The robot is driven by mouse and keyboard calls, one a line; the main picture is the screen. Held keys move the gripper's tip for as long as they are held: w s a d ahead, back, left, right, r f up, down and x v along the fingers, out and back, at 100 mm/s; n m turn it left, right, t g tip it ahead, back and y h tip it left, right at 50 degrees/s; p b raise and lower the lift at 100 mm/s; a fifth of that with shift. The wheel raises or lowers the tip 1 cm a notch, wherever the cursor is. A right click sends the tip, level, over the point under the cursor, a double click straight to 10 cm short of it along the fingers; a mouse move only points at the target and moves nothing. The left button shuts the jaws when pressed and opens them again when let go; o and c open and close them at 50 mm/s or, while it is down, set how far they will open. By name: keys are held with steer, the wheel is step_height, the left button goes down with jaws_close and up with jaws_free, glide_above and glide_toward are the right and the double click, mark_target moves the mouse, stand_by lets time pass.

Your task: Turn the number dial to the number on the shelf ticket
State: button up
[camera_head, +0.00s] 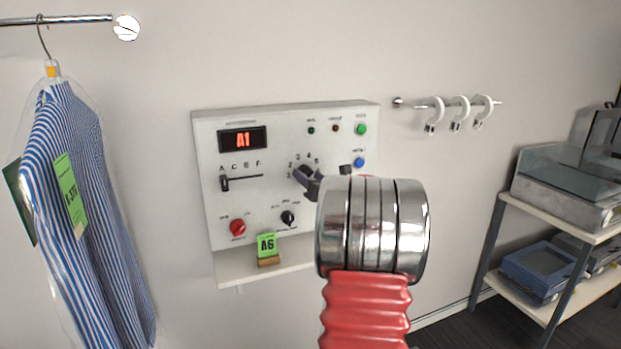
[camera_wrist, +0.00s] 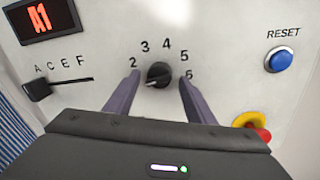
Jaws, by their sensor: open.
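The black number dial (camera_wrist: 158,75) sits on the white panel with numbers 2 to 6 visible around it. Its pale mark points to the lower left, towards a spot behind my left finger. My gripper (camera_wrist: 160,78) is open, with one purple finger on each side of the dial. I cannot tell whether the fingers touch it. In the head view my gripper (camera_head: 312,180) and arm hide most of the dial. The red display (camera_head: 243,139) reads A1. The green shelf ticket (camera_head: 267,245) reads A6 and stands in a wooden holder on the shelf below.
The panel also has a letter slider (camera_head: 225,183) at A, a red knob (camera_head: 238,228), a small black knob (camera_head: 288,217) and a blue reset button (camera_wrist: 281,60). A striped shirt (camera_head: 75,180) hangs at the left. A rack (camera_head: 500,225) stands at the right.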

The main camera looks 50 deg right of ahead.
steer(key=shift+c, duration=0.5)
steer(key=c, duration=0.9)
steer(key=shift+s+d, duration=0.15)
